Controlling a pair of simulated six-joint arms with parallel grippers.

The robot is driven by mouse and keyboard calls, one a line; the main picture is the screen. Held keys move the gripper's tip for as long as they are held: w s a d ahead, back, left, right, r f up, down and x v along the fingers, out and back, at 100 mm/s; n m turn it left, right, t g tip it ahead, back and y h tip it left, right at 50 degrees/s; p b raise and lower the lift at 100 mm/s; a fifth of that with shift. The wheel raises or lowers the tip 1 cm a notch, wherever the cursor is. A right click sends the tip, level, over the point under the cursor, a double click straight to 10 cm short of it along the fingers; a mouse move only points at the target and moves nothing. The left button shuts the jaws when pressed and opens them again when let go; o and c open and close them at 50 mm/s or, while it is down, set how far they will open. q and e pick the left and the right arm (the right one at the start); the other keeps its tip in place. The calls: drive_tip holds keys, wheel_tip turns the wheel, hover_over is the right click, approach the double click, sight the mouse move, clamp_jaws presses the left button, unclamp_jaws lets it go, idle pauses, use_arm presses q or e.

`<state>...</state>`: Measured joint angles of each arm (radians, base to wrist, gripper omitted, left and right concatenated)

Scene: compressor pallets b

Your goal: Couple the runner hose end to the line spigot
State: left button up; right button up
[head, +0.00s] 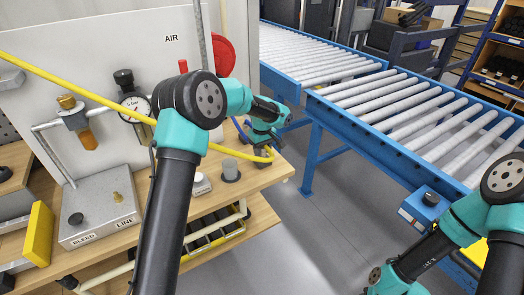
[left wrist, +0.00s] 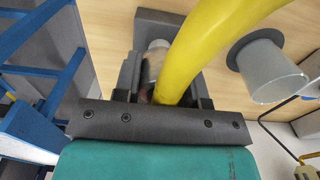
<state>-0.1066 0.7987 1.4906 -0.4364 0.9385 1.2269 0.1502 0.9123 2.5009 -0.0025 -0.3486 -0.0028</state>
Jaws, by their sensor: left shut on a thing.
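A pale metallic piece (left wrist: 153,62) shows beside the hose, partly hidden by a finger. The brass line spigot (head: 117,197) stands upright on the grey box marked LINE and BLEED, well left of my gripper. My right gripper is outside the view.
A grey cup-like post (head: 230,169) stands on the bench near my left gripper. The gauge (head: 137,106) and brass-topped regulator (head: 76,115) rise behind the box. A yellow block (head: 39,234) stands left. The roller conveyor (head: 400,110) lies right, across open floor.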

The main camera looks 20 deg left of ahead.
use_arm(q)
drive_tip(key=shift+r, duration=0.1)
drive_tip(key=shift+c, duration=0.5)
drive_tip(key=shift+r, duration=0.1)
clamp_jaws()
drive_tip(key=shift+r, duration=0.5)
drive_tip(key=shift+r, duration=2.55)
drive_tip(key=s+f+m, duration=0.1)
drive_tip(key=s+m, duration=0.2)
drive_tip(key=m, duration=0.1)
drive_tip(key=s+d+f+m, duration=0.1)
drive_tip(key=s+m, duration=0.3)
drive_tip(key=s+d+f+m, duration=0.1)
drive_tip(key=s+f+m, duration=0.1)
drive_tip(key=s+m, duration=0.1)
drive_tip(key=shift+s+d+m, duration=0.2)
drive_tip(key=shift+d+m, duration=0.05)
drive_tip(key=shift+m, duration=0.15)
drive_tip(key=shift+s+d+f+m, duration=0.1)
drive_tip(key=shift+s+f+m, duration=0.05)
drive_tip(key=shift+s+m, duration=0.45)
